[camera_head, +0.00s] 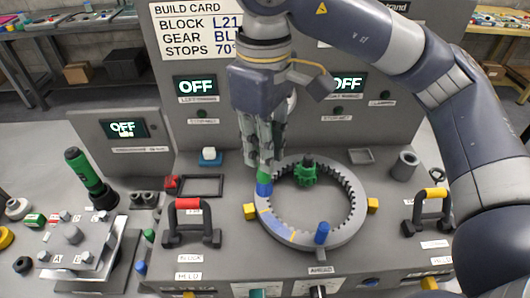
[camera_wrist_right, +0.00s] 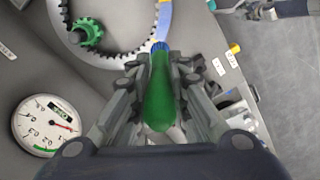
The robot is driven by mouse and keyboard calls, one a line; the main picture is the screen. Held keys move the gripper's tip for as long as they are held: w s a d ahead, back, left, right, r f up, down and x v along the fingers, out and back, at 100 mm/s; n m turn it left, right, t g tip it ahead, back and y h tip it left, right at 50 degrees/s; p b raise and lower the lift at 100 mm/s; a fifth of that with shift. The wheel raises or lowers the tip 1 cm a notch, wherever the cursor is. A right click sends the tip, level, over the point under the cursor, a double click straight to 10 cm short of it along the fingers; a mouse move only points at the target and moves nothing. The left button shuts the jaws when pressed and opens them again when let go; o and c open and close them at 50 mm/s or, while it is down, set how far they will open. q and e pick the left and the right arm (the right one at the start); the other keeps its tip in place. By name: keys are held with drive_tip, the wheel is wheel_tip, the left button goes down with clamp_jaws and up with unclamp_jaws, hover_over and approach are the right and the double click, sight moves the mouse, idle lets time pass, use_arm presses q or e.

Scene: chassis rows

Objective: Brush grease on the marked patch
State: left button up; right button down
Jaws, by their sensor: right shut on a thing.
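My right gripper (camera_head: 262,150) points down at the left side of the grey ring gear (camera_head: 344,228) and is shut on a brush. The brush (camera_head: 264,188) shows a green handle and a blue lower part. In the right wrist view the green handle (camera_wrist_right: 159,95) lies between the fingers (camera_wrist_right: 160,70), with its blue end toward the ring. A blue marked patch (camera_head: 276,228) with yellow edges lies on the ring's front left; it also shows in the wrist view (camera_wrist_right: 165,18). The brush's lower end is at the ring's left rim by this patch; I cannot tell whether it touches. My left gripper is not in view.
A green pinion (camera_head: 305,174) stands inside the ring. A blue peg (camera_head: 322,233) stands at the ring's front. Red-topped (camera_head: 190,222) and yellow-topped (camera_head: 430,212) handles flank it. A round dial gauge (camera_wrist_right: 46,125) shows in the wrist view. The displays (camera_head: 196,85) read OFF.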

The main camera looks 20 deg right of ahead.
sight(265, 182)
drive_tip(key=shift+f+b, duration=2.45)
drive_tip(key=shift+f, duration=0.65)
drive_tip(key=shift+f+b, duration=0.9)
drive_tip(key=shift+f, duration=0.1)
drive_tip(key=shift+s, duration=0.1)
